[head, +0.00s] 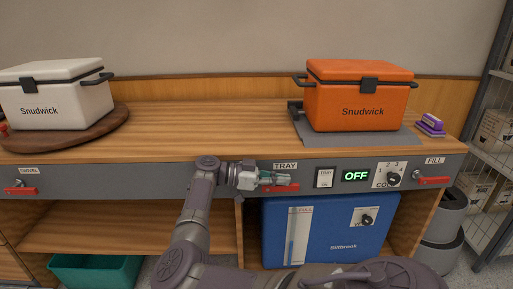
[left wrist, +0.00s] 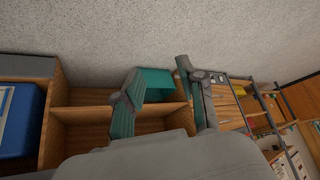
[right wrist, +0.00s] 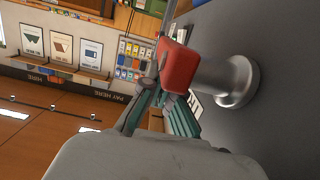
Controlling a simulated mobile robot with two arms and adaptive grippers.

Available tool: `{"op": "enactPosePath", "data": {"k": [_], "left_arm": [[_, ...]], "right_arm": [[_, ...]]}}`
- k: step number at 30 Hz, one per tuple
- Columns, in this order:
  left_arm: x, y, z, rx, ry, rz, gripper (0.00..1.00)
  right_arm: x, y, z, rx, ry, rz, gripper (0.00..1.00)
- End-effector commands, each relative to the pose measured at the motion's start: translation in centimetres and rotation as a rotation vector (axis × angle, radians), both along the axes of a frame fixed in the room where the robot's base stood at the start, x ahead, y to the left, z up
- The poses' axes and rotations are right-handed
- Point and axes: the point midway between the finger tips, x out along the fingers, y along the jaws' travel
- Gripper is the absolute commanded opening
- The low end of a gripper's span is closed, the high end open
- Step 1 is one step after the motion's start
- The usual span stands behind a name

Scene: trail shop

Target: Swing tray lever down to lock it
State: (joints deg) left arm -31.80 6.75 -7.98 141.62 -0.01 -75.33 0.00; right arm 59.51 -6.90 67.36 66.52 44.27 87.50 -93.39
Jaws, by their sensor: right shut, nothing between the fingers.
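The tray lever (head: 284,188) has a red handle on the grey front panel, just below the TRAY label (head: 285,166). Its handle looks roughly level in the head view, partly hidden by my right gripper (head: 272,178). In the right wrist view, its red end (right wrist: 178,66) and grey round mount (right wrist: 238,82) show close up. My right gripper, also in the right wrist view (right wrist: 163,95), is shut and empty, its fingertips right at the red handle; I cannot tell if they touch. My left gripper (left wrist: 160,72) is open and empty, away from the panel, in the left wrist view.
An orange cooler (head: 360,100) stands on a grey plate (head: 400,138) on the counter above. A white cooler (head: 55,100) sits on a round wooden board (head: 100,133). Other red levers are at SWIVEL (head: 22,190) and FILL (head: 433,181). A blue unit (head: 330,240) stands below.

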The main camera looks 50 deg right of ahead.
Motion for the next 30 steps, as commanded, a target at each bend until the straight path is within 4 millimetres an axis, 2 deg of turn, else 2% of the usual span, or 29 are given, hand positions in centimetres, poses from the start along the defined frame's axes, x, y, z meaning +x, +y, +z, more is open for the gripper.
{"op": "enactPosePath", "data": {"k": [9,14,20,24,26,30], "left_arm": [[-0.1,0.0,0.0,0.001,0.003,0.0,0.4],[-1.3,0.4,0.0,0.014,0.065,0.006,0.4],[-5.5,1.7,-0.1,0.056,0.268,0.022,0.4],[-4.8,1.6,-1.6,0.059,0.3,0.021,0.4],[-4.7,1.5,-2.5,0.058,0.297,0.02,0.4],[-4.6,1.5,-2.8,0.058,0.295,0.02,0.4]], "right_arm": [[0.0,0.0,0.1,0.0,0.0,0.0,0.0],[0.0,0.0,0.8,0.0,0.0,0.0,0.0],[0.0,-0.2,2.5,0.0,0.0,0.001,0.0],[0.0,-0.3,4.7,0.001,0.0,0.002,0.0],[1.1,0.5,4.4,0.004,0.001,0.01,0.0],[3.6,2.6,5.2,0.002,0.0,0.007,0.0]]}}
